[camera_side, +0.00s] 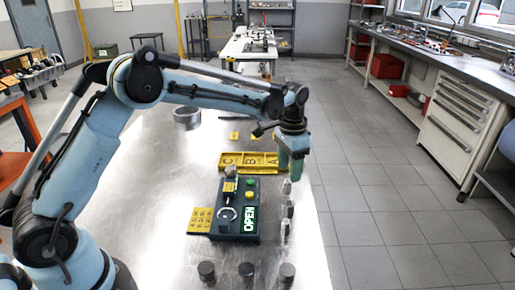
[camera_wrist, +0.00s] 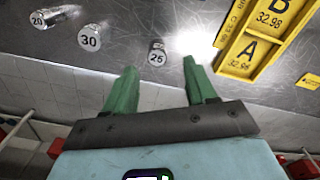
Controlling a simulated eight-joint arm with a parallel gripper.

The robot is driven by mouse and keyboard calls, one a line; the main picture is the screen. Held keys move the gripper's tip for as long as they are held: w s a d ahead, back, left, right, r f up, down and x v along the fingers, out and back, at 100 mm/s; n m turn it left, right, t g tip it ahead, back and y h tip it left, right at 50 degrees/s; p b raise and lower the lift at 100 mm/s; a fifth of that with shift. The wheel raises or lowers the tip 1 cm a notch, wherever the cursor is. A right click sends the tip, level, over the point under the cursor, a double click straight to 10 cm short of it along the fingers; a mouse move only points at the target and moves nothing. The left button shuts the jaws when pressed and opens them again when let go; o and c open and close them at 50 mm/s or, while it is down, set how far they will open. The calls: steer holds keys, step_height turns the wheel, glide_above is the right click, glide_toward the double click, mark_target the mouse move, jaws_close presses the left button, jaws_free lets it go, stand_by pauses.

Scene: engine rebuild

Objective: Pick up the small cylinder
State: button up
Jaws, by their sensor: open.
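A yellow tray marked A, B and C (camera_side: 230,167) lies left of my gripper. Several dark knobs, including one (camera_side: 246,270), stand at the front. Free floor lies right of the table.

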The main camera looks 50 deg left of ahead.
mark_target(287, 181)
steer(key=shift+s+d+f, duration=0.1)
steer(key=shift+s+f, duration=0.05)
steer(key=shift+f, duration=1.25)
steer(key=shift+s+f, duration=0.1)
steer(key=shift+f, duration=1.3)
jaws_close()
